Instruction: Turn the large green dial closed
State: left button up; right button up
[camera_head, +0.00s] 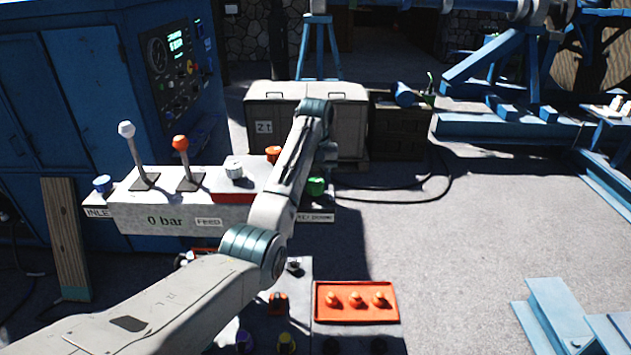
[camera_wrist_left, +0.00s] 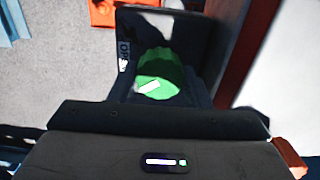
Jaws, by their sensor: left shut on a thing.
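The large green dial (camera_head: 316,187) sits at the right end of the grey control panel (camera_head: 190,215), mostly below my left wrist in the head view. In the wrist view the green dial (camera_wrist_left: 163,66) has a ribbed edge and a white pointer mark, and fills the space in front of the gripper body. My left gripper (camera_head: 323,168) reaches down onto the dial and is shut on it. Its fingertips are largely hidden in the head view. A partly hidden label stands left of the dial in the wrist view. My right gripper is not in view.
An orange tray (camera_head: 356,314) with orange pieces lies in front. A grey crate (camera_head: 345,96) stands behind. Open floor lies to the right.

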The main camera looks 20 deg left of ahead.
pick_arm(q)
jog(key=n, duration=0.5)
jog(key=shift+n, duration=0.3)
jog(key=n, duration=0.4)
jog(key=shift+n, duration=0.4)
jog(key=shift+r, duration=0.1)
jog(key=o, duration=1)
